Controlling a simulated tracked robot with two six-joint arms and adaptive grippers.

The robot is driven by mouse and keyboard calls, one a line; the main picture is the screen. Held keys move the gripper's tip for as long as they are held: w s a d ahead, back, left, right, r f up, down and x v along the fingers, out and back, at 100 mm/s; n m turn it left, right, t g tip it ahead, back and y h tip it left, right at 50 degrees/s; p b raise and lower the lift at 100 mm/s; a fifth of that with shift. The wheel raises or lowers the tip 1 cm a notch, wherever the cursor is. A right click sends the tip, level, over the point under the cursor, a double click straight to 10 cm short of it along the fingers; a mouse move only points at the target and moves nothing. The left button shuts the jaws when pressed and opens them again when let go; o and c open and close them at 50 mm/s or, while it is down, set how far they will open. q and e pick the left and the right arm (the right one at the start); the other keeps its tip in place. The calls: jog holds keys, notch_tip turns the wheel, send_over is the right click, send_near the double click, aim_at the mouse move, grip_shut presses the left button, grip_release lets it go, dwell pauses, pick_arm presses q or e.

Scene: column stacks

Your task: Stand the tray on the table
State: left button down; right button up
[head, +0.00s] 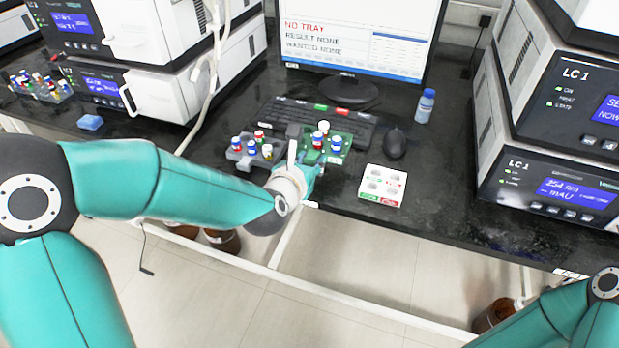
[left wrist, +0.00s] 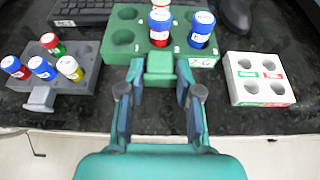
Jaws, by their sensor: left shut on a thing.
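The green tray (left wrist: 122,56) is in front of my left gripper (left wrist: 158,85) in the left wrist view. The gripper is shut on the tab at the tray's near side. My right gripper is out of view.
A grey tray (left wrist: 70,85) with several vials stands left of the green one. A white four-hole block (head: 383,185) lies to the right. The keyboard (head: 285,112), mouse (head: 395,143) and blue-capped bottle (head: 425,106) are behind. The monitor (head: 350,40) reads "NO TRAY". Bare table lies right of the block.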

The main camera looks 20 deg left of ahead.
pick_arm(q)
notch_tip(320, 180, down, 4)
jog(key=shift+f+b, duration=0.1)
jog(key=shift+b, duration=0.3)
jog(key=shift+f+b, duration=0.6)
jog(key=shift+b, duration=0.5)
jog(key=c, duration=0.8)
grip_release()
jog(key=shift+r, duration=0.1)
